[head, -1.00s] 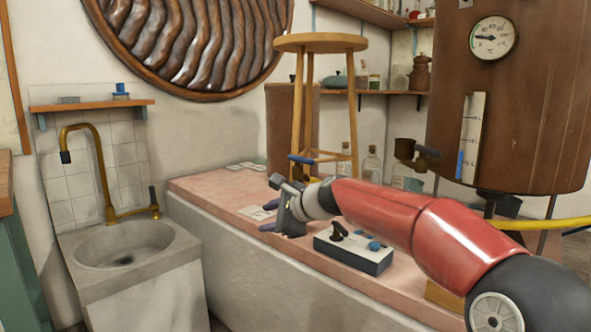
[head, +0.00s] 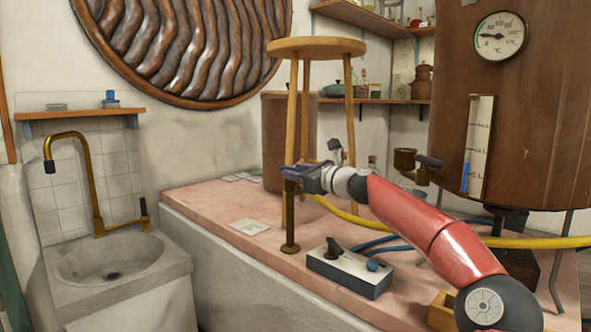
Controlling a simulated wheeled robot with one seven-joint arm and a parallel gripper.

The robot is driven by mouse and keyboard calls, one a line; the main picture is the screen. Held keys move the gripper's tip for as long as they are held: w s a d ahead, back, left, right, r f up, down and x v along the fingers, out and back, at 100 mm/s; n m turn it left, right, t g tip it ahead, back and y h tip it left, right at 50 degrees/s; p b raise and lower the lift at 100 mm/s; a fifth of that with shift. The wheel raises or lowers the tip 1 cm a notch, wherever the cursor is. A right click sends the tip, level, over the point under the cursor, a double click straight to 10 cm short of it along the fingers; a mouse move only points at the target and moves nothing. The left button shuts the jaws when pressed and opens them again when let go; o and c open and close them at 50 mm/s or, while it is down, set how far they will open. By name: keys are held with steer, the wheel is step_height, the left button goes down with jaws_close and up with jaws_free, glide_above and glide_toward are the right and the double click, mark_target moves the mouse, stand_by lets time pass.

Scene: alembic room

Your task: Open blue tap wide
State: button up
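A brass standpipe (head: 290,225) with a round foot stands upright on the pink top, below the stool. Its blue tap handle is at the top, largely covered by my gripper. My gripper (head: 292,172) is at the top of the pipe, reaching in from the right, with its dark blue-purple fingers level with the handle. The fingers overlap the handle in this view, so I cannot tell whether they are closed on it or just around it. I cannot make out how far the handle is turned.
A wooden stool (head: 316,48) stands just behind the pipe. A yellow hose (head: 350,218) runs right, past the copper vessel (head: 540,110). A sink (head: 115,265) is at left.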

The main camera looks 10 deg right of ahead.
steer(key=shift+w+a, duration=0.25)
steer(key=shift+w, duration=0.05)
steer(key=shift+c, duration=0.5)
jaws_close()
